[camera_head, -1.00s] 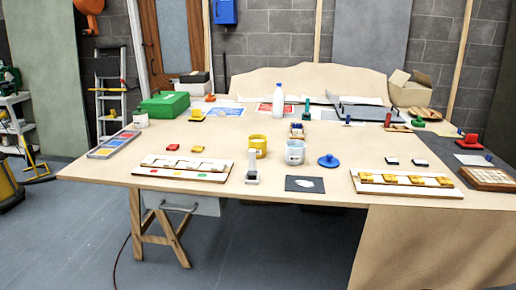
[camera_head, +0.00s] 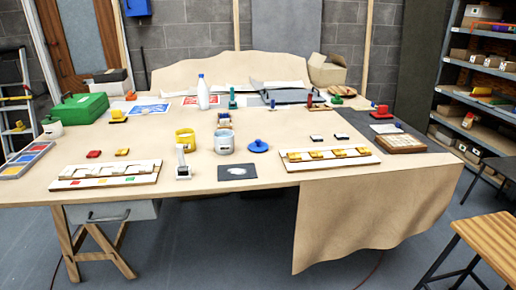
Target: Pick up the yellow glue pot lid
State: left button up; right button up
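A yellow pot (camera_head: 185,139) stands upright near the middle of the worktable. A pale blue-grey pot (camera_head: 224,143) stands to its right, and a round blue lid with a knob (camera_head: 258,146) lies on the table to the right of that. I cannot make out a yellow lid for certain. Neither of my grippers is in view.
The wooden table (camera_head: 330,200) carries a white panel with slots (camera_head: 105,176) at front left and a panel with yellow pieces (camera_head: 330,158) at front right. A white bottle (camera_head: 203,94) stands behind the pots. A shelf (camera_head: 478,80) and a wooden stool (camera_head: 490,235) are at the right.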

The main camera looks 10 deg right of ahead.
aim_at(258, 146)
jog(key=i+l+u, duration=0.1)
jog(key=i+u, duration=0.2)
jog(key=i, duration=0.55)
